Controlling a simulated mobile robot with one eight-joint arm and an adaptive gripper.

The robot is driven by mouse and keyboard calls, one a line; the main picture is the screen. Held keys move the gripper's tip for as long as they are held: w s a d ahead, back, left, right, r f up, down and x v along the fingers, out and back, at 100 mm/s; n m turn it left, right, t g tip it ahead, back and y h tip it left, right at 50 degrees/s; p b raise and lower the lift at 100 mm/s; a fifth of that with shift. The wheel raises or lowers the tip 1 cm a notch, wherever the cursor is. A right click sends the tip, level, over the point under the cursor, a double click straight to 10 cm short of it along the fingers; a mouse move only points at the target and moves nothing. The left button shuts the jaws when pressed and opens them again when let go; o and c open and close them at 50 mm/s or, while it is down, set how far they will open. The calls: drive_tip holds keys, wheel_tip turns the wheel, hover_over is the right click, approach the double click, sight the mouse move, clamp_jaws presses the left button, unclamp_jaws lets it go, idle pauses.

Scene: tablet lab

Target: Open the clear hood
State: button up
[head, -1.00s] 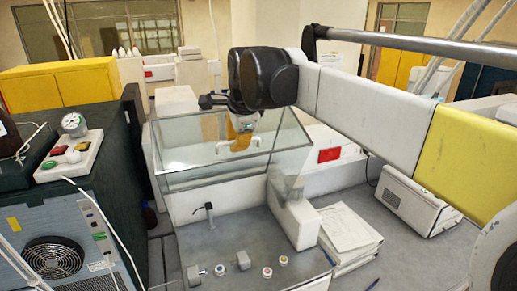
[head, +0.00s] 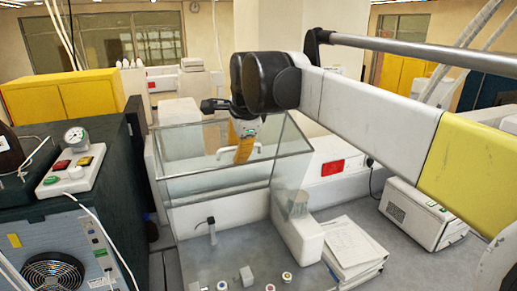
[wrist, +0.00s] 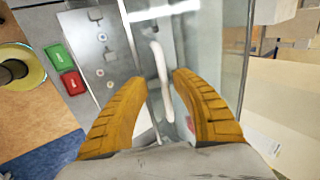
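The clear hood (head: 190,184) is a glass cover with a slanted pane over a pale bench unit at the middle of the head view. Its white handle (head: 262,151) is a bar on the pane. My gripper (head: 241,153) has yellow fingers and is at the handle. In the wrist view my gripper (wrist: 162,78) is open, its two fingertips apart, with the white handle (wrist: 160,75) showing between and beyond them. I cannot tell whether a finger touches it. The pane's far edges are partly hidden by my arm.
Small vials (head: 286,277) and grey blocks stand below the hood. A stack of papers (head: 352,244) and a white box (head: 420,215) lie to the right. A dark cabinet with a control box (head: 72,171) stands close on the left.

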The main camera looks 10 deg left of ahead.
drive_tip(key=shift+w+a, duration=0.15)
drive_tip(key=shift+w, duration=0.05)
drive_tip(key=v, duration=1.2)
drive_tip(key=shift+s+d, duration=0.2)
drive_tip(key=s+d+f+n+b, duration=0.2)
drive_tip(key=d+f+b, duration=0.5)
drive_tip(key=f, duration=0.3)
drive_tip(key=s+d+f+n+t+h+b, duration=0.1)
drive_tip(key=d+f+b, duration=0.5)
drive_tip(key=f+b, duration=0.3)
drive_tip(key=s+d+f+n+b, duration=0.2)
drive_tip(key=d+f+b, duration=0.45)
drive_tip(key=f, duration=0.45)
drive_tip(key=s+d+f+n+b, duration=0.2)
drive_tip(key=s+d+f+b, duration=0.2)
drive_tip(key=f, duration=0.9)
drive_tip(key=s+d+f+n+h+b, duration=0.1)
drive_tip(key=s+d+f+b, duration=0.4)
drive_tip(key=f+b, duration=0.5)
drive_tip(key=s+d+f+n+t+h+b, duration=0.1)
drive_tip(key=s+d+f+n+b, duration=0.2)
drive_tip(key=f, duration=1.5)
drive_tip(key=s+d+b, duration=0.2)
drive_tip(key=d+b, duration=0.2)
drive_tip(key=shift+s+f+b, duration=0.2)
drive_tip(key=shift+s+b, duration=0.05)
drive_tip(key=shift+b, duration=0.1)
